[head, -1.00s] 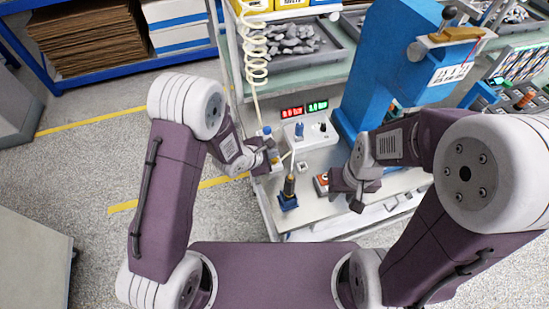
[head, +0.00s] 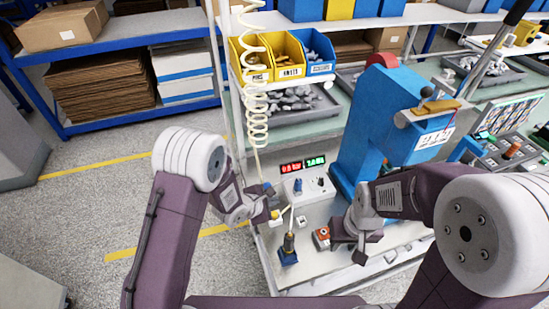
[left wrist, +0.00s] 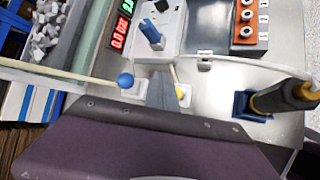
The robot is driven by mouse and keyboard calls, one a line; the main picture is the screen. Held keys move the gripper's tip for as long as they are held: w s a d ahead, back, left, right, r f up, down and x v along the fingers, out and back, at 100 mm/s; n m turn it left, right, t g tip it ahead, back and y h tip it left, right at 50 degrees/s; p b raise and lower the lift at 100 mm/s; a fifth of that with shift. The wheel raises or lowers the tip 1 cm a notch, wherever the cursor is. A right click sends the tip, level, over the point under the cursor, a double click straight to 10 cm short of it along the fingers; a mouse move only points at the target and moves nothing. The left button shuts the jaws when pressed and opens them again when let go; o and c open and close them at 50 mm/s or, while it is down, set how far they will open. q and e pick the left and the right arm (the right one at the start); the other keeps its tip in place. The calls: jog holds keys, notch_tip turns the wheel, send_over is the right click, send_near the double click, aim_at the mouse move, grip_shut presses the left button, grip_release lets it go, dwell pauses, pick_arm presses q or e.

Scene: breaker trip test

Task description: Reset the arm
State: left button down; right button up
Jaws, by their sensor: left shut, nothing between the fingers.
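My left gripper (head: 266,207) is over the left edge of the bench, beside the white power unit (head: 310,190). It is shut and empty; its grey fingers (left wrist: 163,92) show in the left wrist view between a blue ball knob (left wrist: 125,80) and a small yellow-tipped part (left wrist: 181,92). My right gripper (head: 360,248) hangs over the bench, right of the orange-and-grey button block (head: 322,238); the view does not show clearly whether its fingers are apart. A yellow-and-black handled tool (head: 288,243) stands upright in a blue holder (head: 288,258) between the grippers.
A blue press (head: 378,125) with a lever stands behind my right gripper. A coiled cord (head: 256,100) hangs over the bench's left side. Bins (head: 288,55) and a tray of grey parts (head: 290,104) are behind. Open floor (head: 120,210) lies left of the bench.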

pick_arm(q)
jog(key=shift+w+a+r, duration=0.1)
jog(key=shift+w+a, duration=0.15)
jog(key=w+a+r+n+t+b, duration=0.1)
jog(key=w+a+r+t+b, duration=0.2)
jog(key=r, duration=0.4)
jog(key=s+a+r+m+y, duration=0.2)
jog(key=a+r+y, duration=0.1)
jog(key=a, duration=0.6)
jog(key=s+a+f+m+g, duration=0.1)
jog(key=s+f+m+g, duration=0.1)
jog(key=s+m, duration=0.4)
jog(key=s+a+f+m+g+y, duration=0.1)
jog(key=s+a+m+g, duration=0.1)
jog(key=s+m+g, duration=0.2)
jog(key=s+a+f+m+g+y, duration=0.1)
jog(key=s+f+m+g, duration=0.1)
jog(key=s+m, duration=0.6)
jog(key=s+g, duration=0.1)
jog(key=s, duration=0.1)
jog(key=shift+s+a+f+m+b, duration=0.3)
jog(key=shift+s+a+f+b, duration=0.05)
